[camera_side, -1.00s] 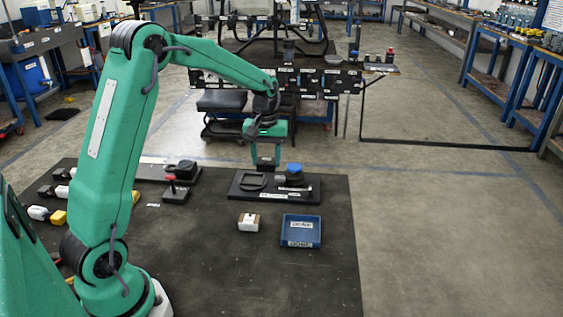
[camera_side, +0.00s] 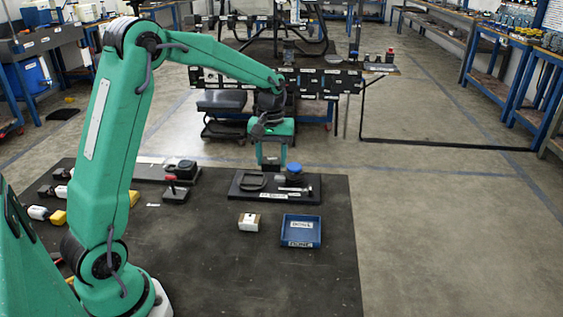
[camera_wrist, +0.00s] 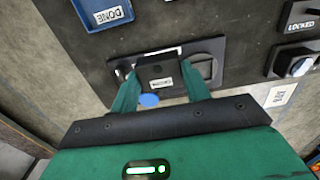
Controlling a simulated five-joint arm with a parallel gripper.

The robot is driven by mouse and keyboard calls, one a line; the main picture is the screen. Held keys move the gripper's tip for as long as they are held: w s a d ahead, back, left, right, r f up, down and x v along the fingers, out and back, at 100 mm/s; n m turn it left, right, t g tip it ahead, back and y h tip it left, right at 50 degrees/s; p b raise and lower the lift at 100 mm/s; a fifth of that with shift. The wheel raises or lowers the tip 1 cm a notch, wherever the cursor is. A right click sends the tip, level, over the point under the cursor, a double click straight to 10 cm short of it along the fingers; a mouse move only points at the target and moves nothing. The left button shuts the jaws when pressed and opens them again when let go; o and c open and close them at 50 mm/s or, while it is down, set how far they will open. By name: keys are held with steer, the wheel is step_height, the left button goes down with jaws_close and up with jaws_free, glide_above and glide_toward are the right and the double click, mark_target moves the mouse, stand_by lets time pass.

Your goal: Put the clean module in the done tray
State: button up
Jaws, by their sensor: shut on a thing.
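My gripper (camera_wrist: 160,90) is shut on a dark module (camera_wrist: 157,72) with a small white label, which sits between the two green fingers in the wrist view. In the side view my gripper (camera_side: 271,166) hangs above the rear edge of the dark fixture plate (camera_side: 248,192). The module is hard to make out there. The blue done tray (camera_side: 288,240) lies on the mat in front of the plate, to the right, and looks empty. The tray also shows at the top left of the wrist view (camera_wrist: 96,12).
A blue-capped part (camera_side: 294,169) stands on the plate close to my gripper. The front of the black mat (camera_side: 260,280) is clear.

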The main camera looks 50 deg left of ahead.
steer(key=s+d+f, duration=0.1)
steer(key=s+d, duration=0.3)
steer(key=d, duration=0.8)
steer(key=s+d+f, duration=0.1)
steer(key=s+d, duration=0.3)
steer(key=d, duration=0.7)
glide_above(301, 233)
step_height(301, 233, down, 7)
steer(key=shift+w+a+r, duration=0.1)
steer(key=shift+r, duration=0.05)
steer(key=shift+f, duration=2)
steer(key=shift+f, duration=0.1)
steer(key=o, duration=0.8)
